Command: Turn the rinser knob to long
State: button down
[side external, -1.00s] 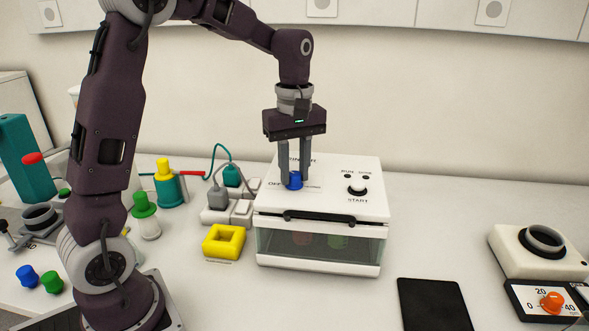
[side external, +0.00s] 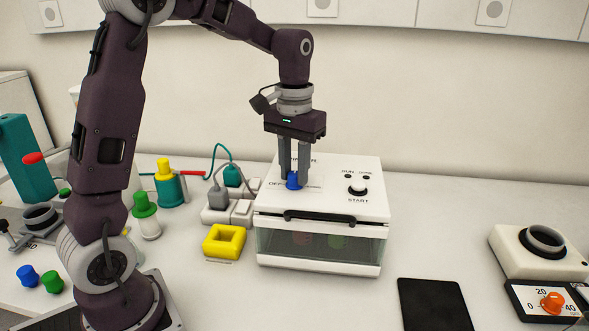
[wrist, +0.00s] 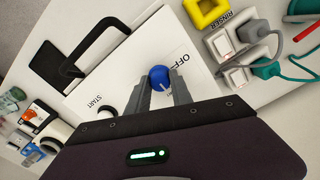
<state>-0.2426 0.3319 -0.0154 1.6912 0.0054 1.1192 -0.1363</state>
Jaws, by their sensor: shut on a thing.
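The rinser (side external: 325,205) is a white box with a clear front that has a black handle. Its blue knob (side external: 294,182) is on the left of the top panel, by the printed word OFF; the blue knob also shows in the wrist view (wrist: 159,77). My gripper (side external: 292,178) points down from above, with its two fingers shut on the blue knob. The fingers hide part of the panel print, and I cannot read a "long" mark or tell exactly where the knob points.
A black START button (side external: 357,190) sits on the panel's right. Left of the rinser are a yellow block (side external: 224,241) and a power strip (side external: 228,212) with plugs. A black flat pad (side external: 434,304) lies to the right.

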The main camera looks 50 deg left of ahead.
aim_at(294, 173)
jog(key=m, duration=0.4)
jog(key=shift+m, duration=0.3)
jog(key=m, duration=0.4)
jog(key=shift+m, duration=0.3)
jog(key=m, duration=0.4)
jog(key=shift+m, duration=2.5)
jog(key=c, duration=1.1)
grip_release()
jog(key=shift+c, duration=0.2)
notch_tip(294, 173, up, 7)
jog(key=shift+r, duration=0.1)
